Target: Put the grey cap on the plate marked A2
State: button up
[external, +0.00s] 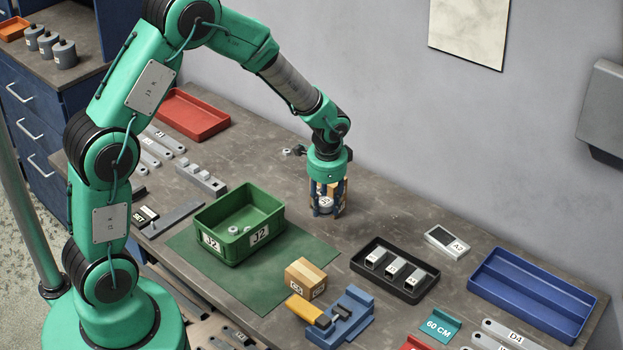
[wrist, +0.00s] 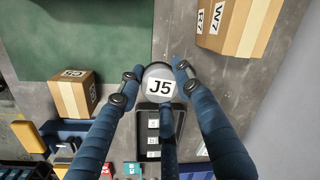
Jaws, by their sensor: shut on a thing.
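My gripper (external: 327,208) stands upright near the back of the bench, its blue fingers closed around a round grey piece marked J5 (wrist: 157,73), which looks like the grey cap. In the wrist view the piece sits between the fingertips; in the external view the fingers hide most of it. Whether it touches the bench is unclear. A small flat pale plate with a dark panel (external: 446,242) lies to the right of my gripper, beyond the black tray; its label seems to read A2.
A cardboard box (wrist: 240,25) stands close behind my gripper. The black tray (external: 357,266) holds several labelled grey blocks. A green bin (external: 240,224) on a green mat, another cardboard box (external: 305,277), a blue vise (external: 342,322) and a blue tray (external: 530,295) stand around.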

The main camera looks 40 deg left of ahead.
jog(key=w+d+f+m+p, duration=0.1)
jog(key=w+d+m+p, duration=0.1)
jog(key=d, duration=0.5)
jog(key=w+d+f+m+p, duration=0.1)
jog(key=w+d+m+p, duration=0.1)
jog(key=d+p, duration=0.3)
jog(key=w+d+f+m+p, duration=0.1)
jog(key=w+d+m+p, duration=0.1)
jog(key=d, duration=0.7)
jog(key=shift+w+d+m+h+p, duration=0.25)
jog(key=shift+d+m+h+p, duration=0.15)
jog(key=shift+m+p, duration=0.4)
jog(key=shift+f, duration=0.1)
jog(key=p, duration=0.1)
send_over(448, 239)
jog(key=shift+s+d+f, duration=0.1)
jog(key=shift+s+f, duration=0.15)
jog(key=shift+f, duration=0.5)
jog(key=shift+f+p, duration=0.45)
jog(key=shift+f, duration=1.3)
